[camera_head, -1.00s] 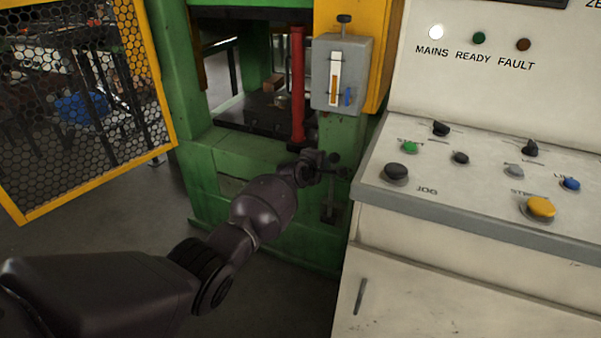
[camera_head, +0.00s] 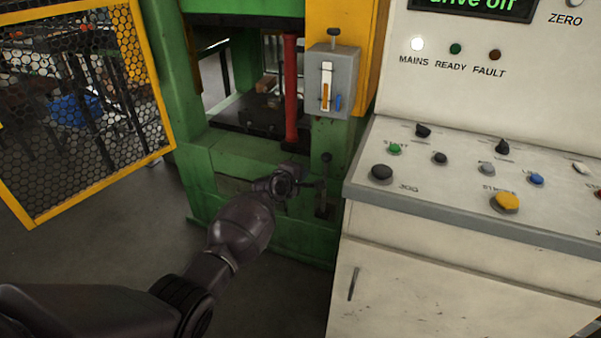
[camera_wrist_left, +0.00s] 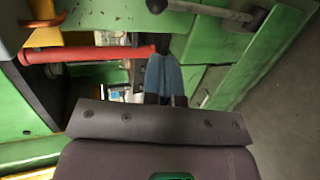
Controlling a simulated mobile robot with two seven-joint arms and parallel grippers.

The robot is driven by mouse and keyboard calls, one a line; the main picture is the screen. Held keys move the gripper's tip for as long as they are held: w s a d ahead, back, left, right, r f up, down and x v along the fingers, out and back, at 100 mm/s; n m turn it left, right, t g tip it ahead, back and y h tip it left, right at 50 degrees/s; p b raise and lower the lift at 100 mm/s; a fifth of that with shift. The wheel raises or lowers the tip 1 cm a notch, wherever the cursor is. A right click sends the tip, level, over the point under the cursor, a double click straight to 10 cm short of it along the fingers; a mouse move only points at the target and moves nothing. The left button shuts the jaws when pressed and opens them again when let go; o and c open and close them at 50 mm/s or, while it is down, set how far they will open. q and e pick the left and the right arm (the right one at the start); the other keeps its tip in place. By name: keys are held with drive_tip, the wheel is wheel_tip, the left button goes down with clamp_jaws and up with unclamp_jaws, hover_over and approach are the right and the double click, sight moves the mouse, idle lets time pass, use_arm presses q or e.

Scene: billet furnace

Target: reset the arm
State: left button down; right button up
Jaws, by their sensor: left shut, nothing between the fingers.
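My left arm reaches in from the lower left of the head view. Its gripper (camera_head: 306,186) is in front of the green press frame (camera_head: 245,160), left of the control desk. In the left wrist view the shut, empty fingers (camera_wrist_left: 165,98) point toward the green frame. A lever with a dark knob (camera_wrist_left: 205,10) is beyond them. A red bar (camera_wrist_left: 90,53) is to the left in that view. In the head view the fingertips are small and partly lost against the dark lever. My right gripper is not in view.
The cream control desk (camera_head: 400,250) stands close on the right, with several buttons and a yellow knob (camera_head: 505,202). Its display (camera_head: 475,6) reads "drive off", and the MAINS lamp (camera_head: 417,43) is lit. A yellow-framed mesh guard (camera_head: 85,110) is at the left. Open floor (camera_head: 110,235) lies below it.

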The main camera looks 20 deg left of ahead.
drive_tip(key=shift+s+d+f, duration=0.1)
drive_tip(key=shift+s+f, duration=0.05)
use_arm(q)
drive_tip(key=s+d+r+m+t, duration=0.2)
drive_tip(key=s+r+m, duration=0.1)
drive_tip(key=r+m, duration=0.65)
drive_tip(key=s+a+f+m+g+y+p, duration=0.1)
drive_tip(key=s+f, duration=0.4)
drive_tip(key=s, duration=1.1)
drive_tip(key=s+a+f+m+g+y+p, duration=0.1)
drive_tip(key=s+f+m, duration=0.3)
drive_tip(key=s, duration=1.2)
drive_tip(key=s+a+f+m+g+p, duration=0.2)
drive_tip(key=s+f, duration=0.5)
drive_tip(key=s, duration=1)
drive_tip(key=shift+a+m+g+y+p, duration=0.35)
drive_tip(key=shift+m+g+y, duration=0.05)
drive_tip(key=shift+m+g, duration=0.2)
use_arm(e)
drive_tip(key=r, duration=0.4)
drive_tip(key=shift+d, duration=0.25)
